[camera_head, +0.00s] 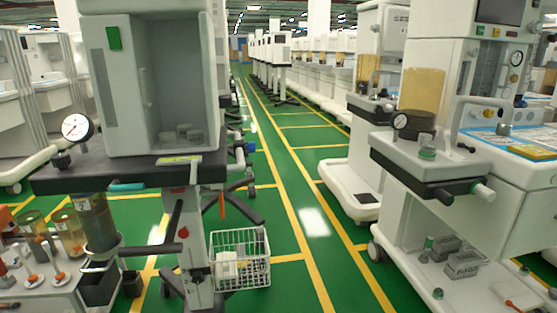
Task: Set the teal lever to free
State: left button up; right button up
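The teal lever (127,187) is a short, roughly horizontal bar. An orange lever (222,205) hangs down to the right of the cart's white column. Neither of my grippers shows in the head view, so their places relative to the lever cannot be told.
A round gauge (76,127) stands on the shelf's left side. A black bar (150,248) juts out below the lever. A white wire basket (240,259) hangs low beside the column. Another cart (440,160) stands at right. The green aisle (290,200) between is clear.

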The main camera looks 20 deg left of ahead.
aim_at(115, 186)
jog(key=u, duration=1.55)
